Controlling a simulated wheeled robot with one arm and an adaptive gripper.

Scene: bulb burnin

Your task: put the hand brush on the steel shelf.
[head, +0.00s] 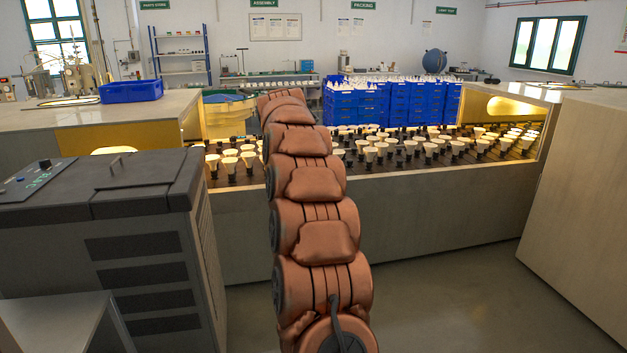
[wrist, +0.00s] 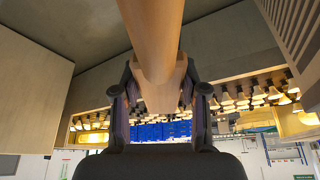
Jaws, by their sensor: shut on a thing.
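In the wrist view, my gripper (wrist: 160,92) is shut on a long, smooth, wooden-coloured piece, which I take to be the hand brush (wrist: 152,35). One finger presses each side of it, and it runs up out of the top of the view. Its bristles do not show. In the head view my arm hides the gripper and the brush. A plain grey flat top (head: 55,322) stands at the lower left, close to me. A rack with shelves and blue posts (head: 182,55) stands far back. I cannot tell which of these is the steel shelf.
A dark grey cabinet (head: 150,260) with a display stands at left. A conveyor with many lit bulbs (head: 400,150) crosses ahead, with stacked blue crates (head: 390,103) behind. A blue bin (head: 131,91) sits on the left counter. A large grey block (head: 580,190) stands right. Floor at lower right is clear.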

